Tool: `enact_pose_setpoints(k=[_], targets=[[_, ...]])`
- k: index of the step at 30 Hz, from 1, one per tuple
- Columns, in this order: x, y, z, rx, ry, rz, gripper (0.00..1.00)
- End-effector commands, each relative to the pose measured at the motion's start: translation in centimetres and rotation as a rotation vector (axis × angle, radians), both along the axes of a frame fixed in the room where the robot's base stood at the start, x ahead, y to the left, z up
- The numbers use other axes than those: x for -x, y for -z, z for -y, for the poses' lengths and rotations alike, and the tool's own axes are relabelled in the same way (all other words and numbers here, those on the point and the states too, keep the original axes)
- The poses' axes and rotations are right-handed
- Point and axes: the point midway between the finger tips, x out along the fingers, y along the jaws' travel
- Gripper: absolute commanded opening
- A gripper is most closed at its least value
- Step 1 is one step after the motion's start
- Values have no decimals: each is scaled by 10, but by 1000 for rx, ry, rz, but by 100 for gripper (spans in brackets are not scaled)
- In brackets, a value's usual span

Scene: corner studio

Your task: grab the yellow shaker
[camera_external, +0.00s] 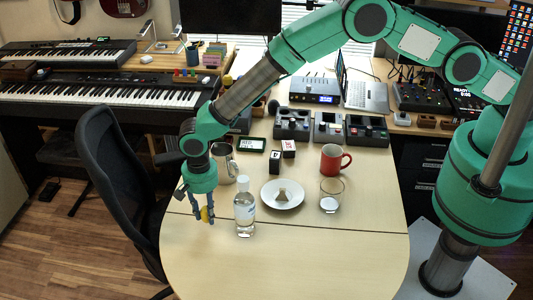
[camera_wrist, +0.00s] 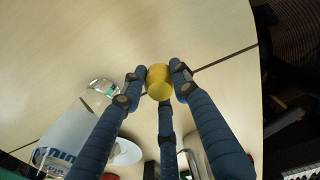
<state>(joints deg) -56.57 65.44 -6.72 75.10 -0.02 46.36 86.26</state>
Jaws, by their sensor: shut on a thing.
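The yellow shaker (camera_external: 205,214) is small and sits between the fingers of my gripper (camera_external: 203,216), at the left side of the table. In the wrist view the yellow shaker (camera_wrist: 159,82) is held between the blue fingertips of my gripper (camera_wrist: 158,80), with fingers on its left and right and a third finger below. In the external view the fingers partly cover it. I cannot tell whether its base touches the table.
A clear bottle (camera_external: 244,208) stands just right of my gripper. A plate (camera_external: 282,194), a glass (camera_external: 331,195), a red mug (camera_external: 334,159) and a metal mug (camera_external: 223,163) stand around it. A black chair (camera_external: 118,185) is at the left edge. The table's front (camera_external: 290,265) is clear.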

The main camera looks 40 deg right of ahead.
Motion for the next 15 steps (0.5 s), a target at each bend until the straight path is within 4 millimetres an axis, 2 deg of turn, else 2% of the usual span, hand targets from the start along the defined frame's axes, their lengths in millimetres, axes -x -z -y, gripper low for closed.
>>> enact_pose_setpoints(k=[1,9,15], targets=[[-1,-10,-1,-3,0,1,5],[0,-49,-1,-2,0,1,5],[0,-66,0,0,0,0,5]])
